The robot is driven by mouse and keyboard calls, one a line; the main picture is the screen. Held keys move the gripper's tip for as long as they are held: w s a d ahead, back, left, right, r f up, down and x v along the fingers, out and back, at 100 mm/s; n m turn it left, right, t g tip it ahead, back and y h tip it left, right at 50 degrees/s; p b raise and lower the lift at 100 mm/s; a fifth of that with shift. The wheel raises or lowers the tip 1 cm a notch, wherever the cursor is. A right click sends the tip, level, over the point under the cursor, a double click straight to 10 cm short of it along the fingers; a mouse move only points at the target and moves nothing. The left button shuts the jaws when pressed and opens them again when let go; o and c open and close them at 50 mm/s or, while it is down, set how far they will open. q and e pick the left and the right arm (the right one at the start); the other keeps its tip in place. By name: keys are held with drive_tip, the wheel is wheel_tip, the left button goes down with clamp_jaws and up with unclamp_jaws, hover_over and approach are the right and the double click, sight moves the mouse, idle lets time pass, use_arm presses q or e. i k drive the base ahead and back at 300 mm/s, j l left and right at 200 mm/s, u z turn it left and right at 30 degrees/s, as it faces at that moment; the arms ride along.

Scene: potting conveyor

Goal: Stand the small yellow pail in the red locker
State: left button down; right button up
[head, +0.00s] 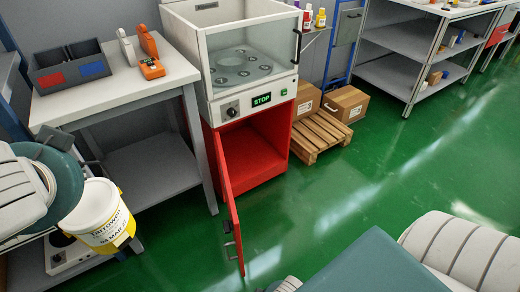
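The small yellow pail (98,213), white with a yellow printed band, is at the lower left, right beside the end of my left arm. It looks close to upright and appears held in the air in front of the left bench.
A bench (125,88) with grey bins and orange tools stands left of the locker. A wooden pallet (318,136) with cardboard boxes is right of it. A hotplate (68,256) sits low at left, behind the pail. Green floor is clear at centre right.

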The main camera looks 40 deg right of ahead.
sight(251, 158)
drive_tip(key=l, duration=2.2)
